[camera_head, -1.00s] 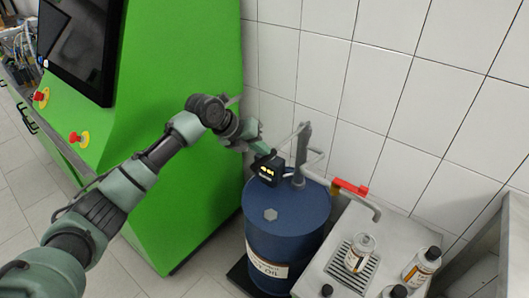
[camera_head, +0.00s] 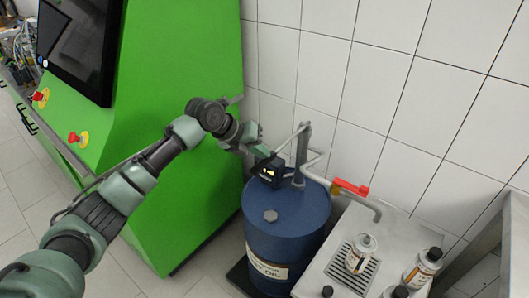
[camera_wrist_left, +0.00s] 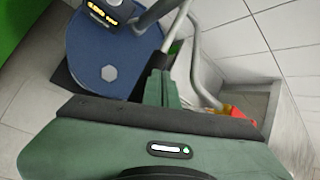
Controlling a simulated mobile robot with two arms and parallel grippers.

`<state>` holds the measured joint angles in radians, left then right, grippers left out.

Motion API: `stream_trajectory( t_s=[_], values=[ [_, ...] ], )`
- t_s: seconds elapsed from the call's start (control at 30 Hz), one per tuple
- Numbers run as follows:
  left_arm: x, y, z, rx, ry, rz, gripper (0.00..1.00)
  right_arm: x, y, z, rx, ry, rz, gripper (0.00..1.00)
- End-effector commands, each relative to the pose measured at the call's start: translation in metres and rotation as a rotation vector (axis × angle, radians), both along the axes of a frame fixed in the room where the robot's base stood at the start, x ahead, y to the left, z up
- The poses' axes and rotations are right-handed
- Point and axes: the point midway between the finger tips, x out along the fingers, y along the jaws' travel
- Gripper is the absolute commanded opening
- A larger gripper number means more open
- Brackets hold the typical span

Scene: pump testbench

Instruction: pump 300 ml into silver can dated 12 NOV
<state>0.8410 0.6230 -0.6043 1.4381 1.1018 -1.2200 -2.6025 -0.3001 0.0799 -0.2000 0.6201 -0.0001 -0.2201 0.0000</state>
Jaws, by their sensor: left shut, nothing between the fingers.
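A blue drum (camera_head: 285,238) with a hand pump (camera_head: 301,155) on its top stands beside the green machine. A small black box with a lit display (camera_head: 268,173) sits on the pump side; the display also shows in the left wrist view (camera_wrist_left: 108,8), too small to read. A silver can (camera_head: 360,254) stands on the drip grate under the red-handled spout (camera_head: 373,208); its date is not legible. My left gripper (camera_head: 263,154) is shut and empty by the display box and pump; it also shows in the left wrist view (camera_wrist_left: 160,88). My right gripper is not in view.
The tiled wall is close behind the drum. A green machine (camera_head: 190,150) stands at left.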

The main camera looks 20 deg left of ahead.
Motion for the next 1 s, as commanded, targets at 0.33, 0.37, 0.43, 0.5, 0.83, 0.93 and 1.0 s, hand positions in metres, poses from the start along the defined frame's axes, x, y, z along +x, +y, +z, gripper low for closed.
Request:
stream_trajectory(
  t_s=[0.33, 0.37, 0.43, 0.5, 0.83, 0.93, 1.0],
  values=[
    [-0.001, 0.000, -0.006, 0.001, 0.003, -0.001, 0.00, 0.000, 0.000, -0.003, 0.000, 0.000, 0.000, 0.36],
    [-0.001, 0.000, -0.006, 0.001, 0.003, -0.001, 0.00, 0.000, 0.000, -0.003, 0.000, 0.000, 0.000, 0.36],
    [-0.001, 0.000, -0.007, 0.001, 0.003, -0.001, 0.00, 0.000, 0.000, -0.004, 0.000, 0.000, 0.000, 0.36],
    [-0.001, 0.000, -0.008, 0.001, 0.003, -0.001, 0.00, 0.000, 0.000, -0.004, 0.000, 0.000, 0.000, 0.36],
    [-0.002, 0.000, -0.012, 0.001, 0.003, -0.001, 0.00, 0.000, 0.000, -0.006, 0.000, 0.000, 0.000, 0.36],
    [-0.002, 0.000, -0.013, 0.001, 0.003, -0.001, 0.00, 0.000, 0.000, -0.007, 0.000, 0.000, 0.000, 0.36],
    [-0.002, 0.000, -0.014, 0.002, 0.003, -0.001, 0.00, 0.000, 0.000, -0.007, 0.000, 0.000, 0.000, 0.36]
  ],
)
